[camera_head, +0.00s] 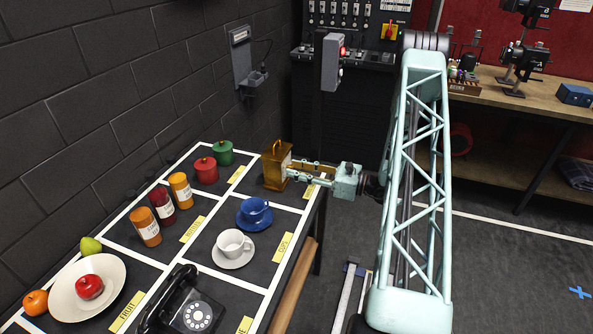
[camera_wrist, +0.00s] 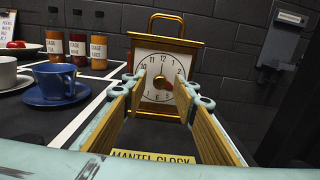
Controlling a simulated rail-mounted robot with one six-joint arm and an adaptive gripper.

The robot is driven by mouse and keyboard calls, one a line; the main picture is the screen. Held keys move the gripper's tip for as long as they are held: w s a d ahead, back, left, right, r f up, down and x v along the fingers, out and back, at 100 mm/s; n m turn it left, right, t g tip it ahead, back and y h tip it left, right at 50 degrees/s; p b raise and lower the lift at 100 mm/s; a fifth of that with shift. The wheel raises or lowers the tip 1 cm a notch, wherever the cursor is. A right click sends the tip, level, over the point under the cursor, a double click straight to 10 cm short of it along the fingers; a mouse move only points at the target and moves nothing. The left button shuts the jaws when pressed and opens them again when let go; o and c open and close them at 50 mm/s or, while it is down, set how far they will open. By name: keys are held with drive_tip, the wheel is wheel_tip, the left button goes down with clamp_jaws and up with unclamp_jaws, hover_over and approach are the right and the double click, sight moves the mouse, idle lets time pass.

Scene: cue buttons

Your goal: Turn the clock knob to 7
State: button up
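The brass mantel clock (camera_wrist: 160,47) stands upright on the dark table, its white numbered face (camera_wrist: 149,67) toward my gripper in the wrist view. A red-and-dark knob or pointer shows on the right and lower part of the face; its exact reading is too small to tell. In the head view the clock (camera_head: 273,167) is at the table's far right corner. My gripper (camera_wrist: 158,92) is open and empty, its two fingers apart on either side of the face's lower part. In the head view my gripper (camera_head: 291,170) is close to the clock's front; contact cannot be told.
A "MANTEL CLOCK" label (camera_wrist: 152,157) lies below the fingers. A blue cup (camera_head: 256,211) and white cup (camera_head: 233,243) stand nearby. Several bottles, jars, a fruit plate (camera_head: 64,301) and a black telephone (camera_head: 184,309) share the table. A wall-mounted grey device (camera_head: 243,60) is behind.

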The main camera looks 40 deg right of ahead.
drive_tip(key=c, duration=0.8)
drive_tip(key=shift+c, duration=0.2)
drive_tip(key=shift+m, duration=0.3)
drive_tip(key=shift+r+m+p, duration=0.1)
drive_tip(key=shift+m+p, duration=0.8)
drive_tip(key=shift+m, duration=0.2)
drive_tip(key=m+p, duration=0.2)
drive_tip(key=m, duration=0.2)
drive_tip(key=shift+m, duration=0.3)
drive_tip(key=m+p, duration=0.2)
drive_tip(key=m, duration=0.3)
drive_tip(key=shift+p, duration=0.3)
drive_tip(key=shift+a+m+p, duration=0.1)
drive_tip(key=shift+m+p, duration=0.75)
drive_tip(key=shift+m, duration=1.85)
